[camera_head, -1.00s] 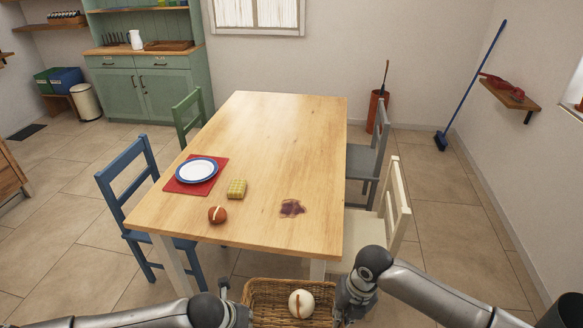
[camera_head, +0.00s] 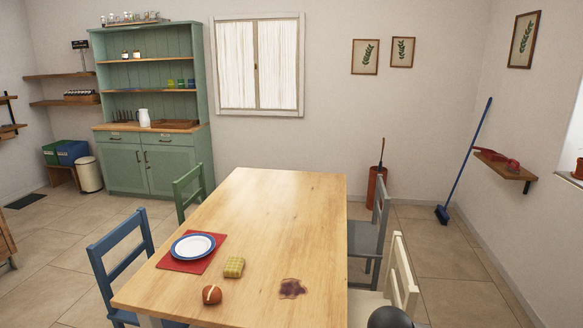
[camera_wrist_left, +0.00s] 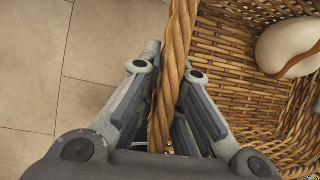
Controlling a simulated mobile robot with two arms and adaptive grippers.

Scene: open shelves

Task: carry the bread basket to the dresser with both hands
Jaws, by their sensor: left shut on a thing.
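The bread basket (camera_wrist_left: 235,62) is brown wicker with a thick twisted rim and shows only in the left wrist view. A pale round loaf with a brown stripe (camera_wrist_left: 285,47) lies in it. My left gripper (camera_wrist_left: 169,78) is shut on the rim, one finger outside and one inside the basket. The green dresser (camera_head: 155,168) stands at the back left in the head view, beyond the table. Its wooden counter (camera_head: 112,127) carries a white jug (camera_head: 144,119) and a brown tray (camera_head: 174,124). My right gripper is out of view.
The wooden table (camera_head: 270,215) fills the middle, with a plate (camera_head: 193,246) on a red mat and several small things. A blue chair (camera_head: 122,262) and a green chair (camera_head: 187,189) flank its left side. Open floor (camera_head: 62,243) lies left of the chairs.

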